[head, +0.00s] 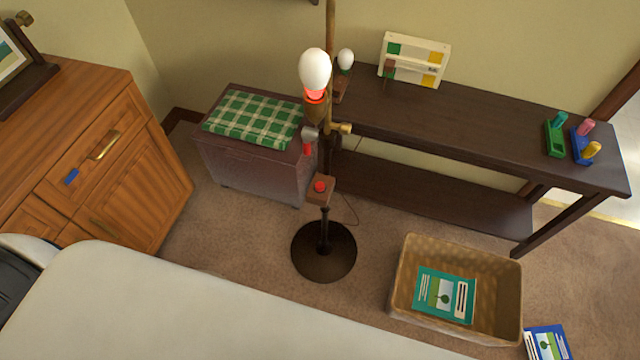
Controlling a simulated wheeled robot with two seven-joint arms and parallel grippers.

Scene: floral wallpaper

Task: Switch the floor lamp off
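The floor lamp (324,215) stands upright on a round dark base (323,251) on the carpet. Its bare bulb (315,70) is white above an orange-red collar; I cannot tell for sure whether it is lit. A small brown box with a red button (320,187) sits on the pole. Above it are a grey fitting with a red tip (307,148) and a brass knob (345,128). A thin cord runs down by the pole. Neither of my grippers is in view.
A dark bench (470,120) stands behind and right, with a smaller bulb (346,60). A chest with a green checked cloth (225,165) stands behind left. A wicker basket (405,275) is front right, a wooden cabinet (150,180) left. Carpet around the lamp base is clear.

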